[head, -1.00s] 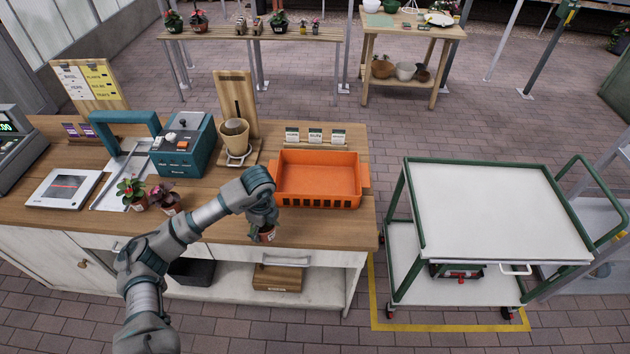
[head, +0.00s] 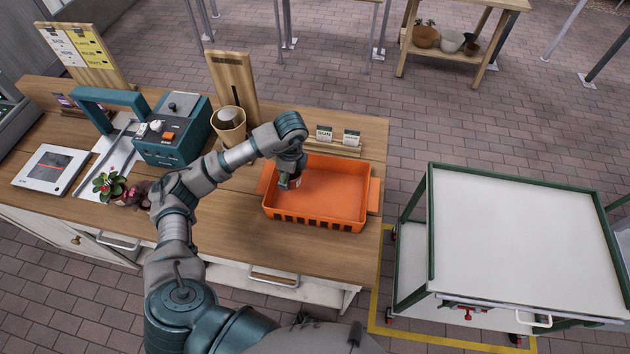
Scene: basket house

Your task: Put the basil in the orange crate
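My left gripper (head: 290,179) points down over the left part of the orange crate (head: 345,190). It appears shut on a small potted plant, taken to be the basil (head: 296,183), of which only a bit of the pot shows. The gripper hides its leaves. The pot is within the crate's outline, near its left wall; I cannot tell whether it touches the crate floor. The rest of the crate looks empty. My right gripper is not in view.
A leafy potted plant (head: 108,186) and a dark purple one (head: 135,195) stand at the left, the latter partly behind my arm. A white-topped cart (head: 525,235) is at the right.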

